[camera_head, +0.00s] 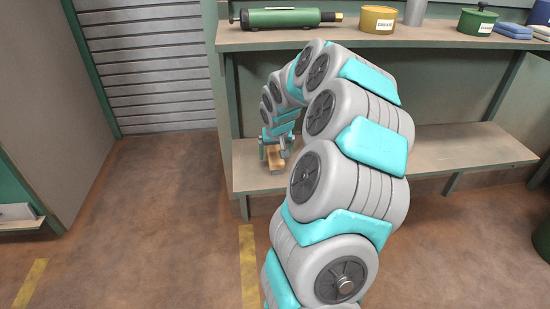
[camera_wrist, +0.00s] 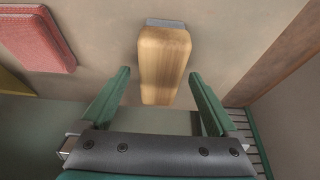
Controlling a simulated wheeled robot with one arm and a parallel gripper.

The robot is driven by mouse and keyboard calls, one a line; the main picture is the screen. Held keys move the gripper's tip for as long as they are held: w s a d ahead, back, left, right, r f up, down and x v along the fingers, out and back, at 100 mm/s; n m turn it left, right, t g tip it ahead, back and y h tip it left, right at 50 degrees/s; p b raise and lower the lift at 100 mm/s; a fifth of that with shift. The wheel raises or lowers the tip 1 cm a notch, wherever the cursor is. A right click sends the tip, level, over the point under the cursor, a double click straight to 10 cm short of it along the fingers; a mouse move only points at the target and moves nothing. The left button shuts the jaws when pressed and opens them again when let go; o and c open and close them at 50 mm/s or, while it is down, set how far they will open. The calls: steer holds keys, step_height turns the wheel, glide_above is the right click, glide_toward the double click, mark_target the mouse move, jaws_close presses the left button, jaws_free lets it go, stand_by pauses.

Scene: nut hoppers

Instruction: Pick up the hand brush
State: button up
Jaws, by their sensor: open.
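The hand brush (camera_wrist: 164,52) shows in the wrist view as a tan wooden block with a grey edge at its far end. It lies on a brown surface, and its near end reaches between my gripper's fingers. In the head view the brush (camera_head: 275,159) is a small wooden piece on the lower shelf, partly hidden by my gripper. My gripper (camera_wrist: 159,76) is open, with one green finger on each side of the brush and a visible gap to both. In the head view my gripper (camera_head: 275,146) is at the left end of the lower shelf.
A red pad (camera_wrist: 37,38) lies left of the brush in the wrist view. The lower shelf (camera_head: 450,150) is clear on the right. The bench top (camera_head: 440,38) above holds a green cylinder (camera_head: 280,18), a yellow tin (camera_head: 378,20) and a green tin (camera_head: 477,22).

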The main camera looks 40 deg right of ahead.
steer(key=shift+w+d+f, duration=0.1)
steer(key=shift+f, duration=0.2)
steer(key=shift+f+b, duration=0.25)
steer(key=shift+b, duration=0.2)
stand_by(0.3)
jaws_close()
stand_by(0.9)
